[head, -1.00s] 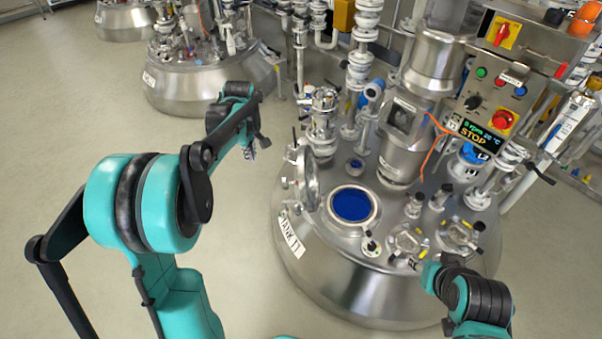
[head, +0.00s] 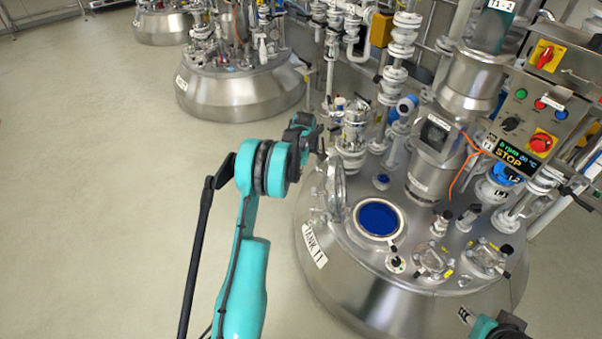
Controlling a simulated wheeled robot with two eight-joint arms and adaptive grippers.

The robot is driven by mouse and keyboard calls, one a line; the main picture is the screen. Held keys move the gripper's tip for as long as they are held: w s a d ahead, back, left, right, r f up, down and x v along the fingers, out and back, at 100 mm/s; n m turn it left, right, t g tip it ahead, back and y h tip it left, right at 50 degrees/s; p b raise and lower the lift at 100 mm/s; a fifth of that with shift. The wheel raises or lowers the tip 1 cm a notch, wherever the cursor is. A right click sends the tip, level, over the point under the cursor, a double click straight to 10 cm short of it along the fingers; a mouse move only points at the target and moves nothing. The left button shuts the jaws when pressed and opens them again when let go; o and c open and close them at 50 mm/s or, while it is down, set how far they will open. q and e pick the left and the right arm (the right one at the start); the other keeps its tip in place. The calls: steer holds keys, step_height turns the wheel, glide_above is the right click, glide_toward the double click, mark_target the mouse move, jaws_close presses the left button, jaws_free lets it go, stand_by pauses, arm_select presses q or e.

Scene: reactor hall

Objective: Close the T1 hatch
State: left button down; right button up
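The T1 hatch is open on the steel tank marked TANK 11 or T1 (head: 350,275). Its round opening (head: 379,219) shows blue inside. The round metal hatch lid (head: 336,190) stands upright at the left rim of the opening. My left arm reaches in from the lower left. Its dark gripper (head: 318,143) is just behind and above the lid's upper left edge; I cannot make out its fingers or whether it touches the lid. My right gripper (head: 507,324) is at the bottom right edge, partly cut off, low beside the tank; its fingers cannot be made out.
A control box (head: 535,125) with a red button and a STOP display overhangs the tank at right. A steel motor column (head: 437,150) and white pipe stacks (head: 395,80) stand behind the opening. Other tanks (head: 235,90) stand farther back. The floor at left is clear.

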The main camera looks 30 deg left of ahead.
arm_select(q)
steer(key=d+f+b, duration=0.1)
steer(key=f, duration=0.1)
steer(key=w+d+f+b, duration=0.1)
steer(key=d+f, duration=0.1)
steer(key=shift+w+d+b, duration=0.1)
steer(key=shift+w+b, duration=0.05)
steer(key=shift+b, duration=0.2)
steer(key=shift+r, duration=0.1)
